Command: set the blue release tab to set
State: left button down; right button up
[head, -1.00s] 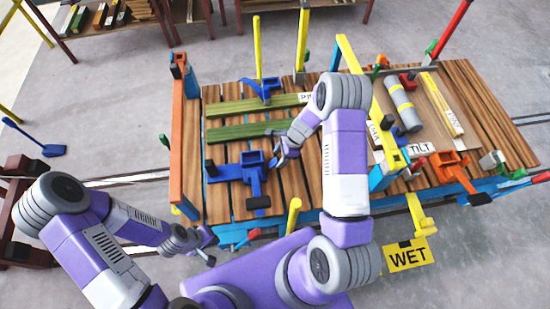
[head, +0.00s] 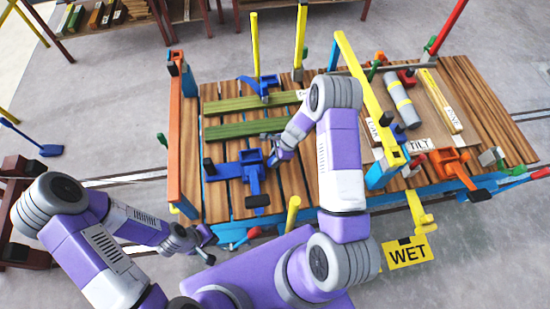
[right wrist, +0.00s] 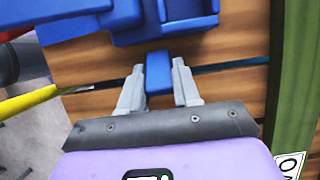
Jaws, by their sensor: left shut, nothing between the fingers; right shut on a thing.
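A blue clamp-like mechanism (head: 232,171) is fixed on the near left part of the slatted wooden deck. It has a blue arm with a dark pad toward the deck's front edge. My right gripper (head: 271,157) is at the right side of this mechanism. In the right wrist view, its two grey fingers (right wrist: 158,88) are shut on a small blue tab (right wrist: 158,70), one finger on each side. The blue body of the mechanism (right wrist: 165,17) is just beyond. I see no set marking. My left gripper (head: 208,250) is shut and empty, low in front of the deck.
Two green boards (head: 238,130) lie behind the mechanism, with another blue clamp (head: 258,87) beyond them. A yellow post (head: 293,214) stands at the front edge. A yellow bar (head: 372,95) crosses the deck to the right. A WET sign (head: 408,255) hangs in front.

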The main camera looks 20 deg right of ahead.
aim_at(269, 162)
jog(key=shift+a+r+h+p, duration=0.3)
jog(key=shift+h+p, duration=0.2)
jog(key=shift+p, duration=0.4)
jog(key=h+p, duration=0.1)
jog(key=p, duration=0.1)
jog(key=a+g+h+p, duration=0.1)
jog(key=shift+w+r+h+p, duration=0.2)
jog(key=shift+r+h+p, duration=0.05)
jog(key=shift+h+p, duration=0.1)
jog(key=shift+a+h+p, duration=0.2)
jog(key=shift+h+p, duration=0.1)
jog(key=shift+h, duration=0.35)
jog(key=shift+w+a+f+g+h, duration=0.15)
jog(key=shift+a+g+h, duration=0.25)
jog(key=shift+h, duration=0.6)
jog(key=o, duration=1.1)
jog(key=shift+c, duration=0.2)
jog(key=v, duration=0.7)
jog(key=shift+r, duration=0.35)
